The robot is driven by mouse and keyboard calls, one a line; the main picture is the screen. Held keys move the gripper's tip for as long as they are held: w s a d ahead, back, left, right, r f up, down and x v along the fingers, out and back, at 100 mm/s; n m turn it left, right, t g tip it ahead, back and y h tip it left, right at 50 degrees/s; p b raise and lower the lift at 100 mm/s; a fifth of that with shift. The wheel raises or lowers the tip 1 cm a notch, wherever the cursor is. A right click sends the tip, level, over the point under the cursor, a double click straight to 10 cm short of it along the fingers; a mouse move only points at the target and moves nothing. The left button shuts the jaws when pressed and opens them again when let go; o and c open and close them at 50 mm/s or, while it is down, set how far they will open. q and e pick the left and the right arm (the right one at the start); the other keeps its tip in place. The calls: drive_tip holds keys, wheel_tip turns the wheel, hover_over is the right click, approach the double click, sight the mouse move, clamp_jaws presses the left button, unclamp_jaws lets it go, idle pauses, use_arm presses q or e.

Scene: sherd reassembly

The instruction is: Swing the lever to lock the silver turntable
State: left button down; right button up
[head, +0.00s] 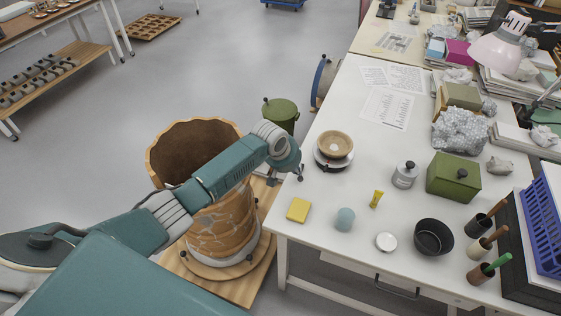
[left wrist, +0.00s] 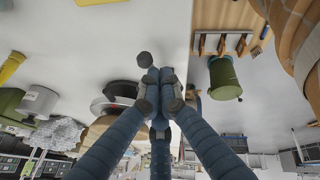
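The silver turntable (head: 319,160) stands near the left edge of the white table, with a tan bowl (head: 336,143) on it. In the left wrist view the turntable's dark rim (left wrist: 108,104) shows just left of my fingers. My left gripper (head: 298,171) is beside the turntable's left side, over the table edge. In the left wrist view the fingers of the left gripper (left wrist: 160,82) are drawn together with nothing visible between them. A dark knob (left wrist: 144,59), seemingly the lever's, shows just beyond the fingertips; I cannot tell whether they touch. My right gripper is not in view.
A large cracked vase (head: 220,228) stands on a wooden base under my left arm. A green canister (head: 281,115) is beyond the gripper. A yellow block (head: 298,209), teal ball (head: 345,219) and yellow tube (head: 376,199) lie in front of the turntable. Papers (head: 390,108) lie behind.

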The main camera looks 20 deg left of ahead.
use_arm(q)
drive_tip(key=d+n+p, duration=0.1)
drive_tip(key=n+y+p, duration=0.1)
drive_tip(key=shift+d+r+n, duration=0.15)
drive_tip(key=shift+d+n, duration=0.15)
drive_tip(key=shift+d, duration=0.05)
drive_tip(key=shift+w+d+n+y+p, duration=0.15)
drive_tip(key=shift+d+n+y+p, duration=0.25)
drive_tip(key=shift+n, duration=0.3)
drive_tip(key=shift+f+n, duration=0.2)
drive_tip(key=shift+n, duration=0.1)
drive_tip(key=shift+w+a, duration=0.1)
drive_tip(key=shift+a, duration=0.2)
drive_tip(key=shift+w+a, duration=0.35)
drive_tip(key=shift+a, duration=0.25)
drive_tip(key=shift+r, duration=0.1)
